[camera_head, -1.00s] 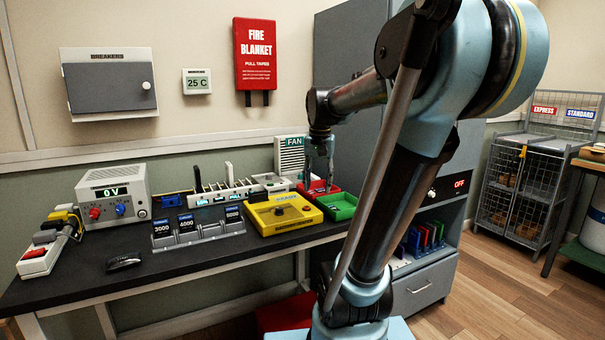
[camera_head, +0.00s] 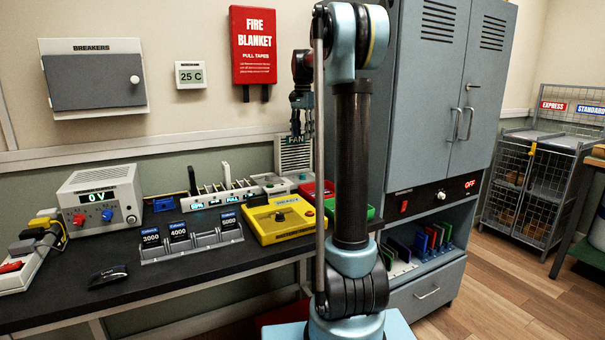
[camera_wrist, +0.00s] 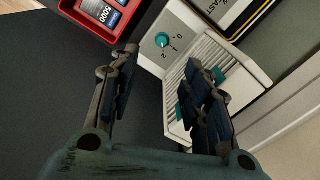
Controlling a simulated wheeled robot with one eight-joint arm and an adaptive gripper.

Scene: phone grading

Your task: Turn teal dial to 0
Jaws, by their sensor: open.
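The teal dial (camera_wrist: 162,40) is a small round knob on the white face of the fan unit (camera_wrist: 151,62) in the wrist view. The marks 0, 1 and 2 run around it; a pale mark is on the knob, but its exact setting is too small to tell.
A red tray (camera_wrist: 74,9) holding a 5000 block lies beside the fan unit. In the head view, a yellow tester (camera_head: 280,219) and green tray (camera_head: 371,211) stand in front. The tall grey cabinet (camera_head: 428,100) rises to the right.

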